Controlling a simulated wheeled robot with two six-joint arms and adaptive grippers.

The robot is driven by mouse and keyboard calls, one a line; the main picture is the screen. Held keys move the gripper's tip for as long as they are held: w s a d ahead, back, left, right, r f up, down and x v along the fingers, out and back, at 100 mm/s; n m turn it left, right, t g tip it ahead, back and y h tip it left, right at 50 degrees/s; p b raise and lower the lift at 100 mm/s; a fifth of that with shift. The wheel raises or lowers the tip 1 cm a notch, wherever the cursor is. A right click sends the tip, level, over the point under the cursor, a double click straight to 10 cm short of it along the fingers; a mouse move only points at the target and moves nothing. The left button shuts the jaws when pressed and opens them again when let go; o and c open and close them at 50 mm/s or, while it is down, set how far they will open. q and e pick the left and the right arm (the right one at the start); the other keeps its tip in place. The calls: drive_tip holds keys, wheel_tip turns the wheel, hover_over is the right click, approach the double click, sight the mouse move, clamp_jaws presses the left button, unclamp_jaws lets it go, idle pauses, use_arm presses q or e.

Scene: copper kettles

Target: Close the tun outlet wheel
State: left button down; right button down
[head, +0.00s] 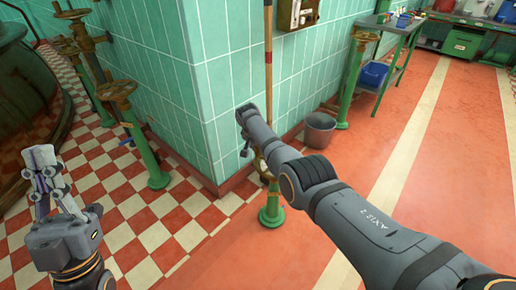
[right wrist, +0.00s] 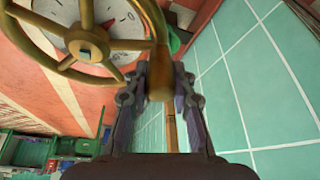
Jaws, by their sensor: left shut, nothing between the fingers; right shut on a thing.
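In the head view the wheel is almost wholly hidden behind my right arm; the foot of a green post (head: 271,212) shows below the arm. My left gripper (head: 43,158) is shut and empty, raised over the checkered floor at the left. I cannot tell from the frames which wheel is the tun outlet's.
Other brass wheels on green posts stand at the left (head: 117,90) and beyond the corner (head: 366,36). A tiled wall corner (head: 205,90) stands close to my right arm. A wooden pole (head: 268,55) leans there. A grey bucket (head: 320,130) is on the floor; red floor at right is clear.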

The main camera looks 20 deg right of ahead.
drive_tip(key=shift+w+d+r, duration=0.15)
drive_tip(key=shift+w+d, duration=0.1)
drive_tip(key=shift+w, duration=0.15)
idle(0.4)
drive_tip(key=c, duration=1.1)
unclamp_jaws()
drive_tip(key=v, duration=1.2)
